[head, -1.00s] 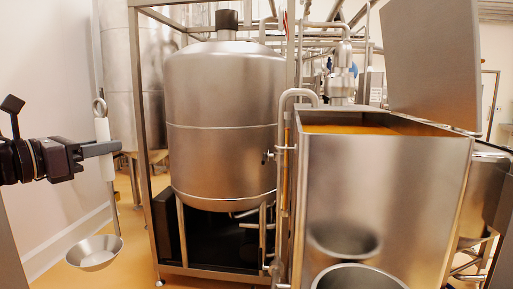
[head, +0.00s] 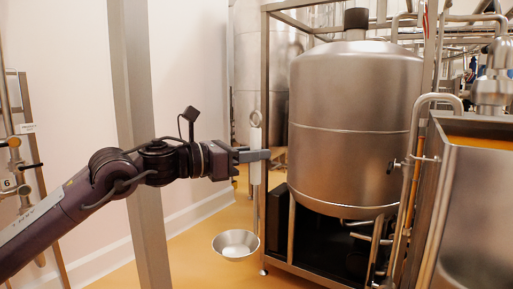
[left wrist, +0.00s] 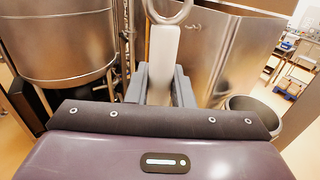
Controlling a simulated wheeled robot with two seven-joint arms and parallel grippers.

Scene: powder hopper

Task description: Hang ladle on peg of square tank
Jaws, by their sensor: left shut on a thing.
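The ladle (head: 236,243) hangs upright in my left gripper (head: 256,155), with its ring at the top and its metal bowl at the bottom. The left gripper is shut on the ladle's white handle, which also shows in the left wrist view (left wrist: 163,60). The square tank (head: 478,215) stands at the right edge of the head view, partly cut off, with orange contents near its rim. The ladle is well to the left of it and apart from it. My right gripper is not in view.
A large round steel vessel (head: 352,125) in a metal frame stands between the ladle and the square tank. A grey post (head: 137,130) stands behind my left arm. A round open container (left wrist: 252,112) shows at the right in the left wrist view. Floor is clear below the ladle.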

